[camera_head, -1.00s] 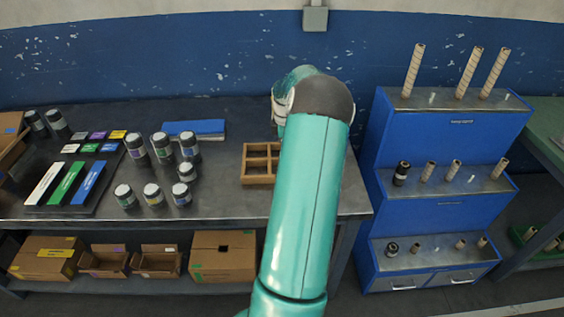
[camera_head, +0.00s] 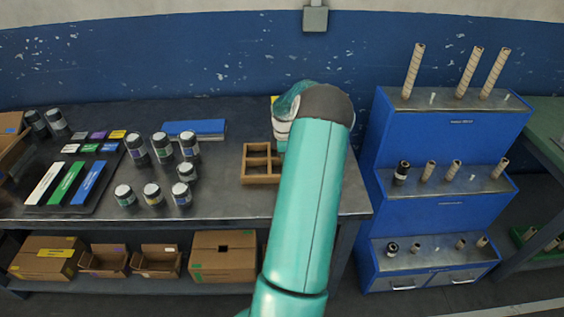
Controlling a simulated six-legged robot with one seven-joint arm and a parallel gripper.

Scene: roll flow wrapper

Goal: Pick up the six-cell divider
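The six-cell divider (camera_head: 247,163), a brown wooden frame with square cells, lies on the dark workbench right of the jars. Its right part is hidden behind my teal arm, so not all of its cells show. My arm reaches up over the bench, and its end bends away behind the dark joint. My gripper is hidden behind my own arm, so I cannot see its fingers or how it sits relative to the divider.
Several dark jars (camera_head: 153,194) stand left of the divider. A blue flat item (camera_head: 196,131) lies behind them. A blue stepped rack (camera_head: 436,148) with upright rolls stands right of the bench. The bench (camera_head: 228,202) is clear in front of the divider.

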